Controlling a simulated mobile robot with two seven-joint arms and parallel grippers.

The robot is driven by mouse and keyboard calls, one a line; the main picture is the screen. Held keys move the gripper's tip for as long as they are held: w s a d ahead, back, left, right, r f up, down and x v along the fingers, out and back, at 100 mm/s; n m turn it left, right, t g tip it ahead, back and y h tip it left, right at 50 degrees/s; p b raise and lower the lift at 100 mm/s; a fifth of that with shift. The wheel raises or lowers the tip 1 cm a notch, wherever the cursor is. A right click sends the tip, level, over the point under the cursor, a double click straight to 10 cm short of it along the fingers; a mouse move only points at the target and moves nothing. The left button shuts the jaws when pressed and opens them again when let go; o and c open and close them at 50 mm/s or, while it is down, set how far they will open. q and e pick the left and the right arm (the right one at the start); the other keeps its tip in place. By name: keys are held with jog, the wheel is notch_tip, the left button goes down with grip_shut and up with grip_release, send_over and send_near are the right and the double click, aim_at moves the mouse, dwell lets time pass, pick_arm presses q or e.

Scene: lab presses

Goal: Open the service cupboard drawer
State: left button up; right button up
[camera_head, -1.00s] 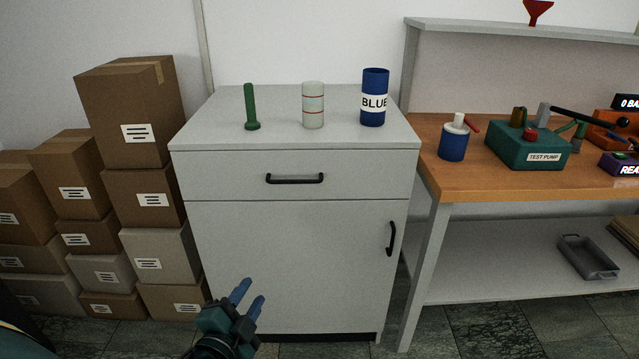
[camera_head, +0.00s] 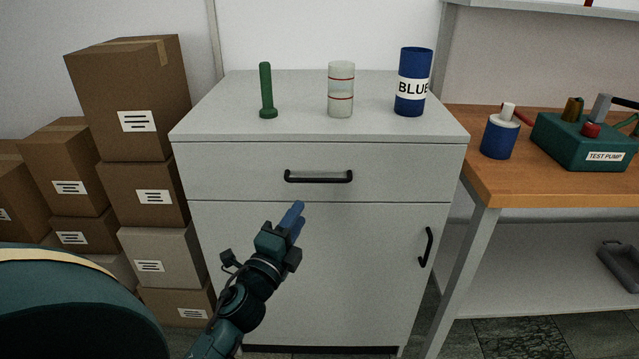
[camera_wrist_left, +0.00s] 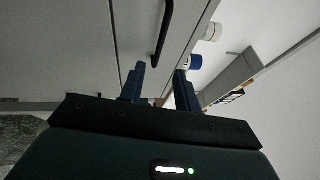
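The service cupboard (camera_head: 310,270) is a light grey cabinet with a drawer (camera_head: 240,172) at the top and a door below. The drawer is shut, and its black bar handle (camera_head: 319,177) runs level across its front. My left gripper (camera_head: 298,218) is just below the handle, in front of the door, and points up toward it. In the left wrist view its two blue fingers (camera_wrist_left: 160,85) are apart with nothing between them. The handle (camera_wrist_left: 163,35) shows there beyond the fingertips, apart from them. My right gripper is not in view.
A green tube (camera_head: 266,92), a clear cylinder with red rings (camera_head: 341,90) and a blue can (camera_head: 413,82) stand on the cupboard. Stacked cardboard boxes (camera_head: 135,100) stand close at left. A wooden bench (camera_head: 535,188) with a green test pump (camera_head: 580,143) stands at right.

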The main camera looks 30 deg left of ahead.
aim_at(319, 182)
pick_arm(q)
jog(key=x, duration=1)
jog(key=shift+w+p, duration=0.35)
jog(key=shift+p, duration=0.05)
jog(key=shift+c, duration=0.5)
grip_shut()
